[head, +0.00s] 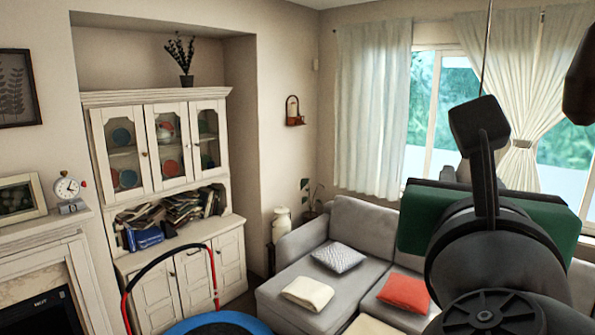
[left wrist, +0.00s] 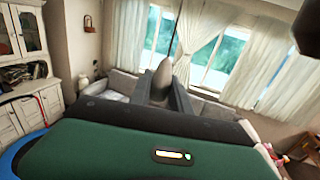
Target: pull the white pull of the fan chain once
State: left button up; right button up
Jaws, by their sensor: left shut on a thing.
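The fan chain (head: 486,50) hangs as a thin dark line from the top of the head view and runs down to my left gripper (head: 480,118). It also shows in the left wrist view (left wrist: 174,35). There the pale pull (left wrist: 162,74) stands upright at the chain's lower end, between the two dark fingers of my left gripper. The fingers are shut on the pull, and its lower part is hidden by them. In the head view the finger and wrist hide most of the pull. My right gripper is not seen.
A dark rounded object (head: 580,80) hangs at the upper right edge, close by; I cannot tell what it is. A grey sofa (head: 345,215) with cushions, a white cabinet (head: 165,170) and a blue-rimmed trampoline (head: 220,325) stand below and beyond. The air around the chain is clear.

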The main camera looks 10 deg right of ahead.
pick_arm(q)
jog(key=shift+f+b, duration=0.4)
jog(key=shift+f, duration=0.3)
jog(key=shift+f+b, duration=0.4)
jog(key=shift+b, duration=0.15)
jog(key=o, duration=1.1)
jog(key=shift+w+d, duration=0.1)
jog(key=shift+w, duration=0.05)
